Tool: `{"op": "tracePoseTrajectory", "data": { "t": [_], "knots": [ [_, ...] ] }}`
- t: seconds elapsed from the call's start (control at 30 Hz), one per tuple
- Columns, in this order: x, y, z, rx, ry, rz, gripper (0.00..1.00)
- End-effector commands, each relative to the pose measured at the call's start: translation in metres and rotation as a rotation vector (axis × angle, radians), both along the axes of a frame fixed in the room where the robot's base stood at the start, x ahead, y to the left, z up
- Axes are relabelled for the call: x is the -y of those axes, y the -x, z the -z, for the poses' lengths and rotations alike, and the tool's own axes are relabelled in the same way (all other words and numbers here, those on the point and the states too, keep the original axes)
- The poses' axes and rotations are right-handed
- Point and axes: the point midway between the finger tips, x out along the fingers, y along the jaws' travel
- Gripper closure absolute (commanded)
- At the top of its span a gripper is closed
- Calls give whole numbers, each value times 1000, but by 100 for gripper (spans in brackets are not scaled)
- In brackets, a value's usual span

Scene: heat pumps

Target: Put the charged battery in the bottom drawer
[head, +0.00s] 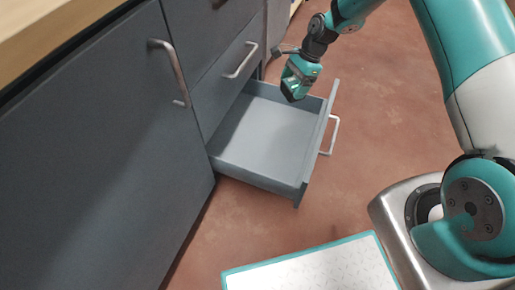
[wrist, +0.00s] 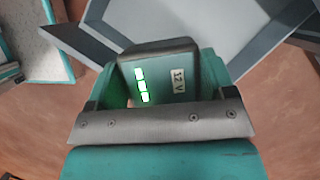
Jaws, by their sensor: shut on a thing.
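The battery (wrist: 182,62) is a dark teal block with a black end, a "12 V" label and several lit green bars. My gripper (head: 297,80) is shut on it. In the head view the battery (head: 292,91) is a small dark end below the jaws, partly hidden by them. The bottom drawer (head: 262,134) is pulled open and looks empty, with a grey floor and low walls. My gripper with the battery is over the drawer's far right corner, seemingly above the rim; the exact height is hard to tell.
A closed drawer (head: 221,84) is above the open one. A cabinet door (head: 95,150) with a metal handle (head: 169,70) stands at left under a wooden worktop (head: 45,25). The open drawer's front carries a handle (head: 331,136). The reddish floor (head: 375,110) right of it is clear.

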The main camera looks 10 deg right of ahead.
Motion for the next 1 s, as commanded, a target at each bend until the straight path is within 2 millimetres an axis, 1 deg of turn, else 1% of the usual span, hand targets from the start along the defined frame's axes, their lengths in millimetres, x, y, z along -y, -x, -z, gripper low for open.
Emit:
{"op": "tracePoseTrajectory", "data": {
  "t": [0.03, 0.3, 0.4, 0.5, 0.6, 0.7, 0.87, 0.97, 1.0],
  "knots": [
    [-3, -7, 36, 3, -1, 58, 59],
    [-12, -41, 121, 3, -1, 393, 59],
    [-16, -53, 149, 3, -1, 511, 59],
    [-19, -63, 172, 3, -1, 615, 59],
    [-21, -71, 188, 3, -1, 699, 59],
    [-23, -77, 198, 2, -1, 756, 59],
    [-23, -80, 207, 1, 0, 796, 59],
    [-23, -80, 221, -1, 0, 801, 59],
    [-23, -80, 229, -1, 0, 801, 59]
  ]
}}
